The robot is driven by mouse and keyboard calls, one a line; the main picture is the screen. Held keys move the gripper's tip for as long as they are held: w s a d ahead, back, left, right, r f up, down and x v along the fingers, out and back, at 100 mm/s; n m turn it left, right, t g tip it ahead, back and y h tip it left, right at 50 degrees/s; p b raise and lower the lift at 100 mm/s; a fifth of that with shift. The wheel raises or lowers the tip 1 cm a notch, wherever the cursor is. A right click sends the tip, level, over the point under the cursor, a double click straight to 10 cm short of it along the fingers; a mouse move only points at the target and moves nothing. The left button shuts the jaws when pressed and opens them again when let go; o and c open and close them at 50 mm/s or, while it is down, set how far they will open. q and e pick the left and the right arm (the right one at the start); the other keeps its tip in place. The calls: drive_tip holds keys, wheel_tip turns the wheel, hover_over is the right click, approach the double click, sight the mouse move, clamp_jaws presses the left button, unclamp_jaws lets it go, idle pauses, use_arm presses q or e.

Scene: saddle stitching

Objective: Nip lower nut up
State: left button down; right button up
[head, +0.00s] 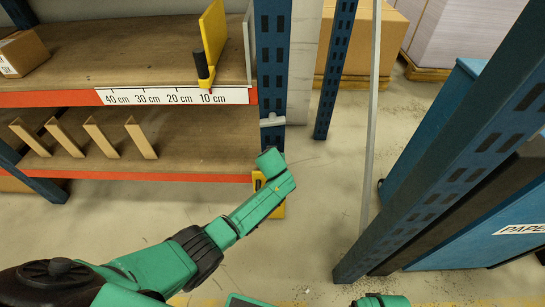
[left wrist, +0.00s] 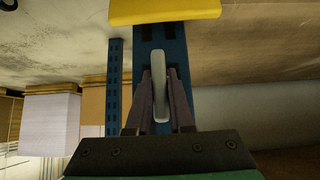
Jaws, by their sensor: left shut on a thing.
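My left gripper (left wrist: 161,82) is in the left wrist view, with its two dark fingers closed on either side of a pale grey nut (left wrist: 160,101). The nut is long and narrow in this view and stands in front of a blue post. In the head view my left arm reaches up to the blue shelf post (head: 271,60), but my wrist hides the fingers and the held nut. Another pale grey nut (head: 272,121) sticks out from the post above my wrist. My right gripper is out of view.
The shelf (head: 170,98) with a centimetre scale is left of the post. A thin pale upright (head: 371,120) and blue rack post (head: 435,180) stand right.

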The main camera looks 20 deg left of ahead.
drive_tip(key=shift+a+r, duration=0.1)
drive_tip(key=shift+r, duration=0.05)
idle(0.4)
use_arm(q)
drive_tip(key=c, duration=0.8)
unclamp_jaws()
drive_tip(key=shift+s+r, duration=0.1)
drive_tip(key=shift+r, duration=0.05)
drive_tip(key=p+v, duration=0.5)
drive_tip(key=v, duration=0.9)
drive_tip(key=shift+d+p, duration=0.3)
drive_tip(key=shift+p, duration=0.05)
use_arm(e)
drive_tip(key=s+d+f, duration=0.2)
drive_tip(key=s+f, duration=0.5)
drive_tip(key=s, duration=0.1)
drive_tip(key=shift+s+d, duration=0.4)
